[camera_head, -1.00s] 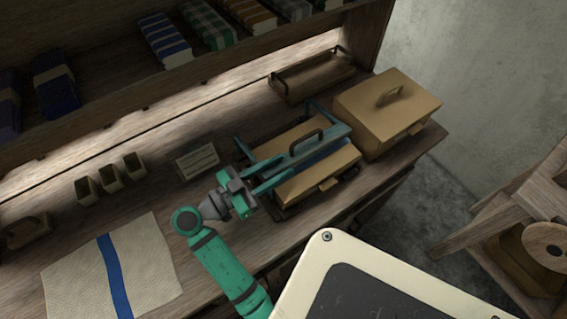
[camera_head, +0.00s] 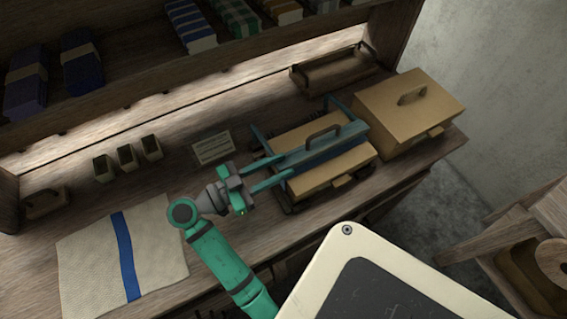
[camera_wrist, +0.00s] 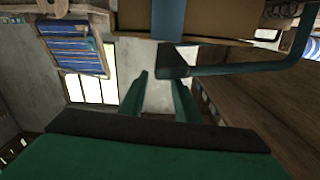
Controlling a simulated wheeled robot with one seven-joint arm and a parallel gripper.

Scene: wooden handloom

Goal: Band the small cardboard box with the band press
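The small cardboard box (camera_head: 311,181) sits in the band press (camera_head: 257,134) on the bench. The press's blue crossbar (camera_head: 318,153), with a dark arched handle (camera_head: 323,131), lies across the box's top; I cannot tell whether it touches. In the wrist view, the box (camera_wrist: 225,20) fills the top edge with a blue strip (camera_wrist: 168,18) on its face, and a dark teal press arm (camera_wrist: 245,69) shows beside it. My gripper (camera_head: 280,169) is just left of the press. Its fingers (camera_wrist: 160,95) are spread in the wrist view, with nothing between them.
A larger lidded cardboard box (camera_head: 405,110) stands right of the press. A wooden tray (camera_head: 330,72) lies behind. A small label card (camera_head: 212,148), several small bins (camera_head: 126,157) and a striped cloth (camera_head: 160,245) are left. Folded textiles fill the shelf above.

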